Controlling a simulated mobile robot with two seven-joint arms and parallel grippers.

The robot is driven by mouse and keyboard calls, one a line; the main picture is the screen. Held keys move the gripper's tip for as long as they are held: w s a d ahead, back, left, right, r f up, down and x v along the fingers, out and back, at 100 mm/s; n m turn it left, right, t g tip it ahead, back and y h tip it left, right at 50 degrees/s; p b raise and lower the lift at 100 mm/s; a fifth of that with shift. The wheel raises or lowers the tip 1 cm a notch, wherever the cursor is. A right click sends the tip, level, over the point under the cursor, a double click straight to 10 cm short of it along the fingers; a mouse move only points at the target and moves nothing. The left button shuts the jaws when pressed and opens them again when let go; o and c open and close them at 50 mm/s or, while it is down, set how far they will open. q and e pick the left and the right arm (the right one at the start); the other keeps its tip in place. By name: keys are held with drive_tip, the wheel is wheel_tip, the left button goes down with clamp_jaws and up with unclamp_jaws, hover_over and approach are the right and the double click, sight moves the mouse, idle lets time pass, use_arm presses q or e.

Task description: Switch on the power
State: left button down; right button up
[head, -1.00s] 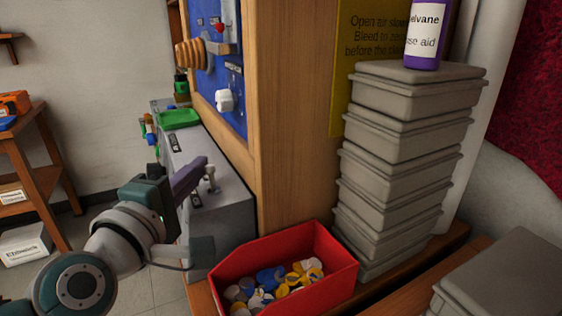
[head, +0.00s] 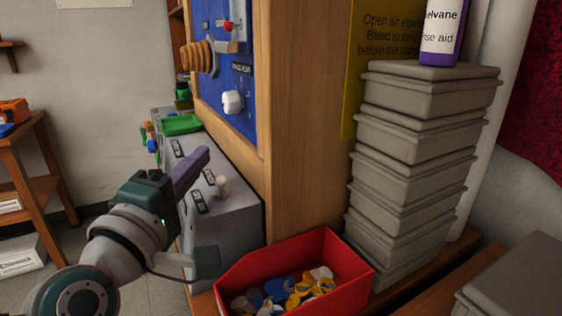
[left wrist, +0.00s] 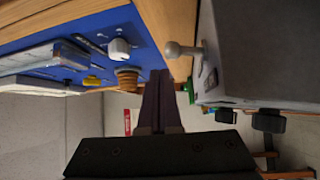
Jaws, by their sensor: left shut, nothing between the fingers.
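A grey box (head: 236,228) stands beside the wooden panel post. A short toggle lever with a pale rounded knob (head: 222,182) sticks up from its top, between dark labels. I cannot read the labels or tell whether the lever is on or off. In the left wrist view the lever (left wrist: 184,50) stands out from the grey box. My left gripper (head: 204,154), with purple fingers, is shut and empty. Its tips are above and to the left of the lever in the head view, apart from it. The fingers also show in the left wrist view (left wrist: 157,82). My right gripper is not in view.
A blue panel (head: 225,75) with a white knob (head: 232,101) and a ribbed orange-brown part (head: 198,57) rises behind the box. A red bin (head: 345,278) of caps is in front. Stacked grey containers (head: 425,140) stand right. A green tray (head: 181,125) lies farther back.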

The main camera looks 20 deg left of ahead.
use_arm(q)
drive_tip(key=shift+s+a+f+b, duration=0.25)
drive_tip(key=shift+s+a+b, duration=0.15)
drive_tip(key=shift+s, duration=0.25)
drive_tip(key=shift+s+a+f+b, duration=0.25)
drive_tip(key=shift+s+a, duration=0.1)
drive_tip(key=shift+s, duration=0.25)
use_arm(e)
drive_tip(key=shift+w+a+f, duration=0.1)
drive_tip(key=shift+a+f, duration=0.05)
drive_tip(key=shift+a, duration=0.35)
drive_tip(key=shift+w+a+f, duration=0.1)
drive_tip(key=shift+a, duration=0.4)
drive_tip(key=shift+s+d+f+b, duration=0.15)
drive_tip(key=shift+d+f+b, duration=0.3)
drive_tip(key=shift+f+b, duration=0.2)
use_arm(q)
drive_tip(key=s+d+f, duration=0.1)
drive_tip(key=s+f, duration=0.1)
drive_tip(key=s, duration=0.4)
drive_tip(key=shift+f, duration=0.35)
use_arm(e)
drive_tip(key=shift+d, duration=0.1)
